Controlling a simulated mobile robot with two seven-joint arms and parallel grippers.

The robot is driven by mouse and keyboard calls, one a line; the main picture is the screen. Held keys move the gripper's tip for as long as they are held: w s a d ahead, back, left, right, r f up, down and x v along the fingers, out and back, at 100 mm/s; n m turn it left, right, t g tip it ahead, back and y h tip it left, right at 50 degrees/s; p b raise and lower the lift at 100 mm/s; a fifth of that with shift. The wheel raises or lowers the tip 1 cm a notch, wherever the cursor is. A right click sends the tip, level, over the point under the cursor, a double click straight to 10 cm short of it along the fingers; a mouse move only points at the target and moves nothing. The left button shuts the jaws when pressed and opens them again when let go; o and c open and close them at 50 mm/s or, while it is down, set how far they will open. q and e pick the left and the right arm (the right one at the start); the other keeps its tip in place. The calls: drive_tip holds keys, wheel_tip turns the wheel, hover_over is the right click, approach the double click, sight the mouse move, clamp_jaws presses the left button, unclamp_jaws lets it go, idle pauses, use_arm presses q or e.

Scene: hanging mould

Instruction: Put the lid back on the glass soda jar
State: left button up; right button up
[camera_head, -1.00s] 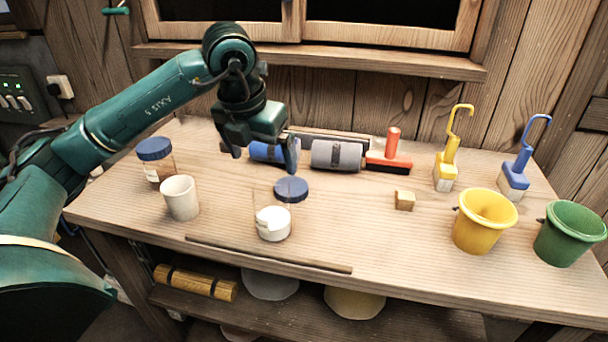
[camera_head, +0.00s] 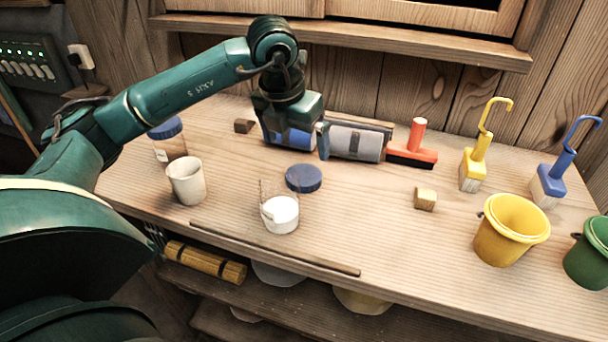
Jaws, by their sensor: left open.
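The glass soda jar (camera_head: 281,212) stands open near the front of the bench, clear-walled with white powder inside. A round blue lid (camera_head: 303,178) lies flat on the bench just behind it, apart from the jar. My left gripper (camera_head: 295,146) is open and empty, pointing down. In the picture its fingers are above and slightly left of the lid, in front of the rollers; its exact height is hard to tell. My right gripper is not in view.
Left of the jar are a pale cup (camera_head: 186,181) and another jar with a blue lid on (camera_head: 168,140). A wooden block (camera_head: 425,199) and yellow bucket (camera_head: 511,229) stand right. Bench around the lid is clear.

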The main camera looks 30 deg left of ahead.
use_arm(q)
hover_over(304, 174)
drive_tip(key=s, duration=0.2)
drive_tip(key=x, duration=0.4)
drive_tip(key=shift+s+f, duration=0.15)
drive_tip(key=shift+s, duration=0.2)
drive_tip(key=shift+f, duration=0.1)
drive_tip(key=p+x, duration=0.1)
drive_tip(key=x, duration=0.4)
drive_tip(key=shift+s+d, duration=0.15)
drive_tip(key=c, duration=1)
